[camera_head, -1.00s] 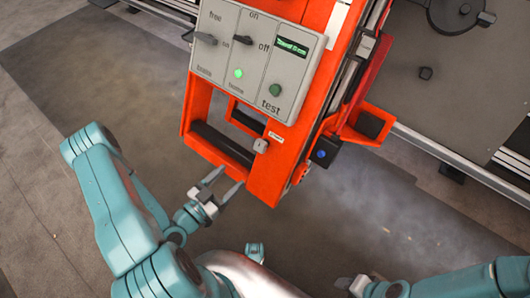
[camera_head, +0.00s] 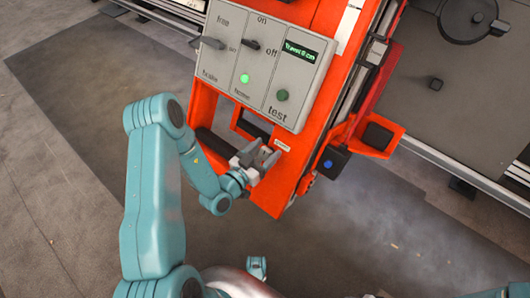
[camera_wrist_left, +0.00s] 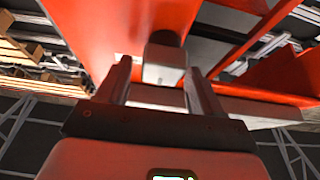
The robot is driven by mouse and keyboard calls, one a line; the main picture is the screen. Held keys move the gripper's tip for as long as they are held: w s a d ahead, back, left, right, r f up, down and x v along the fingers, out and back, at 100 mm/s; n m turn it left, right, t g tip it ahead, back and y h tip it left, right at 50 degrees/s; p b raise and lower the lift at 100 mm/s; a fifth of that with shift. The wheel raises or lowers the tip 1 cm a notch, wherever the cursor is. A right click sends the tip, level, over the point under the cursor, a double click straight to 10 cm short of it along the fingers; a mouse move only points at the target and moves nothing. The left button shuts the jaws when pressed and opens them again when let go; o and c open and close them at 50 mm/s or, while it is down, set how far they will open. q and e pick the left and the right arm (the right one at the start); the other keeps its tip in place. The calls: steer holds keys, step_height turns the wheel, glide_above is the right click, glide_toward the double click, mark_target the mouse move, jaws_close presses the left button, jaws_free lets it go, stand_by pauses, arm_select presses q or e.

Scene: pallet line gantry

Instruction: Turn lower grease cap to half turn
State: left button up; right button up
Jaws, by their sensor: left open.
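The grey grease cap (camera_wrist_left: 165,62) sticks out from the orange frame in the left wrist view, between the two dark fingers of my left gripper (camera_wrist_left: 160,78). The fingers are open, with a gap visible on each side of the cap. In the head view my left gripper (camera_head: 260,155) is at the lower end of the orange frame, over the cap, just below a small white label (camera_head: 282,145). The fingers largely hide the cap there, and its turn angle cannot be read. My right gripper is not in view.
The grey control panel (camera_head: 262,68) with levers, a lit green lamp (camera_head: 245,78) and a test button (camera_head: 282,95) sits just above my left gripper. A dark block with a blue button (camera_head: 328,164) is to the right.

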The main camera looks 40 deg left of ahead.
arm_select(q)
steer(key=shift+w, duration=0.15)
steer(key=c, duration=1)
steer(key=shift+o, duration=0.2)
